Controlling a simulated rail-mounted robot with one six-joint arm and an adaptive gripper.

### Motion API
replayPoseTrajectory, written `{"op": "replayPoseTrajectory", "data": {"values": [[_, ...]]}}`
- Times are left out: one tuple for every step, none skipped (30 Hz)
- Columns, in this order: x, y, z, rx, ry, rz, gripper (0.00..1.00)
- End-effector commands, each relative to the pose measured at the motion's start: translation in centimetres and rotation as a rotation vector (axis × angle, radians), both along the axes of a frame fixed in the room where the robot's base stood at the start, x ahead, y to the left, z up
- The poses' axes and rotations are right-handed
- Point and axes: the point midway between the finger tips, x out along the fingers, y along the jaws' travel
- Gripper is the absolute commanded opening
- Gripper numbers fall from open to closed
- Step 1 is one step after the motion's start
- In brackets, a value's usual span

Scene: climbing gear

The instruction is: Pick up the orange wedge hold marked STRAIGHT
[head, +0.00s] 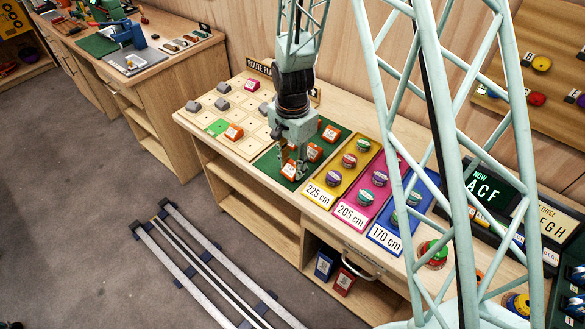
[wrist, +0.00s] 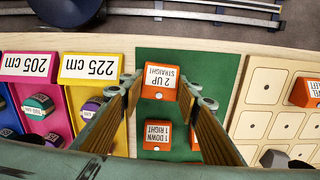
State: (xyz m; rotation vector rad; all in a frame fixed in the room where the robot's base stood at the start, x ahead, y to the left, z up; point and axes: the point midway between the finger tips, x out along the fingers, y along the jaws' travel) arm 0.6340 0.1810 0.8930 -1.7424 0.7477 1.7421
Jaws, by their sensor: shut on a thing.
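The orange wedge hold marked "2 UP STRAIGHT" (wrist: 160,82) is at the near end of the green mat (wrist: 198,65), with its label upside down in the wrist view. In the head view the hold (head: 289,171) shows below my gripper (head: 292,166). The fingers are on both sides of the hold and shut on it. I cannot tell whether it is clear of the mat. A second orange wedge marked "1 DOWN 1 RIGHT" (wrist: 157,135) lies behind it on the mat. Another orange wedge (head: 331,133) sits farther back on the mat.
The route board (head: 195,110) with grey blocks and an orange wedge (head: 233,132) is left of the mat in the head view. The yellow 225 cm (head: 326,181), pink 205 cm (head: 357,203) and blue 170 cm (head: 386,238) trays with round holds stand to the right.

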Motion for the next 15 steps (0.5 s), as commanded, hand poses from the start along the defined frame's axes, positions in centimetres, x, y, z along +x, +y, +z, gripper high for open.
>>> {"op": "replayPoseTrajectory", "data": {"values": [[0.1,0.0,0.5,0.001,-0.002,0.000,0.20],[0.1,0.0,0.6,0.001,-0.002,0.000,0.20],[0.1,0.0,0.9,0.001,-0.002,0.000,0.20],[0.1,0.0,1.1,0.001,-0.002,0.000,0.20],[0.1,0.0,1.3,0.000,-0.001,0.000,0.20],[0.0,0.0,1.5,0.000,-0.001,0.000,0.20],[0.0,0.0,1.7,0.000,-0.001,0.000,0.20],[0.0,0.0,1.9,0.000,-0.001,0.000,0.20],[-0.1,0.0,2.1,0.001,-0.001,0.000,0.20],[-0.6,0.1,2.0,-0.001,0.001,0.001,0.20],[-0.9,0.1,2.1,0.000,0.001,0.001,0.20],[-1.3,0.1,2.1,-0.001,0.001,0.001,0.20],[-1.6,0.2,2.2,0.000,0.000,0.001,0.20],[-1.9,0.2,2.2,0.000,0.000,0.001,0.20],[-2.4,0.2,2.2,0.000,0.000,0.001,0.20]]}}
